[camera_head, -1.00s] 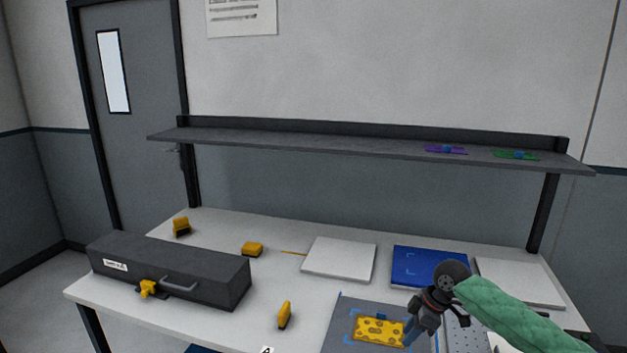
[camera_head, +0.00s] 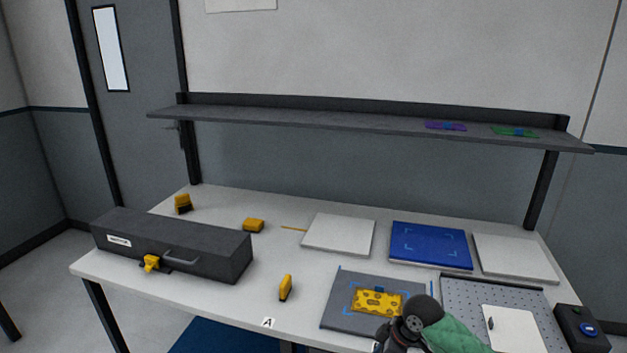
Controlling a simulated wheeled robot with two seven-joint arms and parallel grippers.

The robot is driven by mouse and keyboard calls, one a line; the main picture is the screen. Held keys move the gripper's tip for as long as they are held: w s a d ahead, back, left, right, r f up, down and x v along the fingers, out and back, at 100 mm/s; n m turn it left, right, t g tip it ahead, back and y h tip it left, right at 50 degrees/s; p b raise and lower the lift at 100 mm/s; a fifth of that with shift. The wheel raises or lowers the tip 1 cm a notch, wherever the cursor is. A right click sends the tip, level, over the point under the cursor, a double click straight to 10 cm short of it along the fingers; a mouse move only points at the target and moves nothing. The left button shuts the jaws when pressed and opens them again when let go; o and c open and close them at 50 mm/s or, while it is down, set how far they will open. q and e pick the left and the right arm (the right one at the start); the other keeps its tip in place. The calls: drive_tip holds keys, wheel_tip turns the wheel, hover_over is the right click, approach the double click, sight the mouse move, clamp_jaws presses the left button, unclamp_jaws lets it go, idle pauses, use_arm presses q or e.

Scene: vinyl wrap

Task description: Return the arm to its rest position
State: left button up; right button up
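My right arm, in a green sleeve, comes in at the lower right of the head view. Its dark wrist and gripper (camera_head: 392,335) are at the bottom edge, over the front right corner of a grey mat (camera_head: 340,305). The fingers are mostly hidden by the wrist and the picture edge, so I cannot tell whether they are open or shut. A yellow perforated piece (camera_head: 376,302) with a small blue tab lies on the grey mat, just behind the wrist. My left gripper is not in view.
A long black case (camera_head: 200,250) sits at the table's left. Yellow tools (camera_head: 285,288) lie nearby. A white panel (camera_head: 338,234), blue panel (camera_head: 430,246) and another white panel (camera_head: 515,259) line the back. A perforated plate (camera_head: 465,292) and black button box (camera_head: 580,328) are at right. A shelf (camera_head: 350,121) spans above.

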drive_tip(key=s+a+f+m+t, duration=0.1)
drive_tip(key=s+a+f+m, duration=0.15)
drive_tip(key=s, duration=0.45)
drive_tip(key=s+d+f+m+h, duration=0.1)
drive_tip(key=s+d+m, duration=0.2)
drive_tip(key=s, duration=0.4)
drive_tip(key=s+d+f+m+t+h, duration=0.1)
drive_tip(key=s+d+f+m+h, duration=0.15)
drive_tip(key=s, duration=0.55)
drive_tip(key=s+d+f+m+h, duration=0.1)
drive_tip(key=s+d+m, duration=0.1)
drive_tip(key=s+m, duration=0.35)
wheel_tip(320, 180, down, 22)
drive_tip(key=a+n, duration=0.2)
drive_tip(key=s+f, duration=0.3)
drive_tip(key=f, duration=0.8)
drive_tip(key=s+f+g, duration=0.1)
drive_tip(key=s+f, duration=0.3)
drive_tip(key=f, duration=0.8)
drive_tip(key=shift+s+a+f+g, duration=0.15)
drive_tip(key=shift+s+f+g, duration=0.15)
drive_tip(key=shift+s+y, duration=0.1)
drive_tip(key=shift+y, duration=0.15)
